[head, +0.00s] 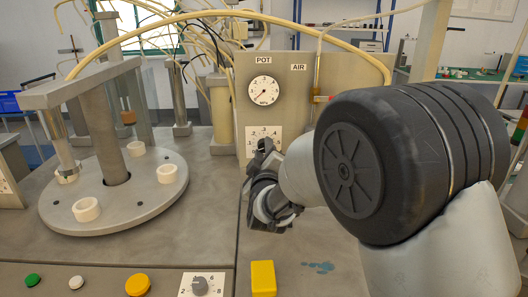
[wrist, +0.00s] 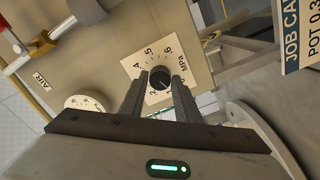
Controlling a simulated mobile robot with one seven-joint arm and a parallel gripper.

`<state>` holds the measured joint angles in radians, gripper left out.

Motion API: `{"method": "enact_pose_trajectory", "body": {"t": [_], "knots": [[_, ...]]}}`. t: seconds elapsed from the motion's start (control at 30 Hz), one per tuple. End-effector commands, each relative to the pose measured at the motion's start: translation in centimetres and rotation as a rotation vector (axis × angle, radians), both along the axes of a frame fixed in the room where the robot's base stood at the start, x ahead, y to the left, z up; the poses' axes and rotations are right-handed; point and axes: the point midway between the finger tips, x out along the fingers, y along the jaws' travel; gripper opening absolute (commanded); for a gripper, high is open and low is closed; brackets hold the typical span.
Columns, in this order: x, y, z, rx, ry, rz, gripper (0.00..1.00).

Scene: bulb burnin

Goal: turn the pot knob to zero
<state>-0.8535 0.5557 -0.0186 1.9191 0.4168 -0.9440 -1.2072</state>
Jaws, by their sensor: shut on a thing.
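The pot knob (wrist: 160,77) is a round black knob on a white scale plate (wrist: 143,63) marked with numbers and MPa. My gripper (wrist: 160,88) is shut on the knob, with one finger on each side of it in the wrist view. A small pale mark shows on the knob, but I cannot tell which number it points to. In the head view my gripper (head: 263,150) is at the lower part of the scale plate (head: 262,132) and hides the knob. The POT gauge (head: 263,90) is above the plate, under the POT label (head: 263,59).
The AIR label (head: 298,67) is right of the gauge. A round turntable (head: 120,215) with white cups stands at left. A second grey knob (head: 200,286), a yellow block (head: 263,278) and coloured buttons are at the front. A job card (wrist: 298,35) shows in the wrist view.

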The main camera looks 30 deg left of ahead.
Motion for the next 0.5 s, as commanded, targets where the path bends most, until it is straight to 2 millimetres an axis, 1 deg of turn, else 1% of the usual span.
{"method": "enact_pose_trajectory", "body": {"t": [0.2, 0.5], "knots": [[-0.06, 0.06, 0.01, -0.159, -0.086, 0.001, 0.07], [-0.02, 0.02, -0.02, -0.310, -0.170, 0.001, 0.07]]}}
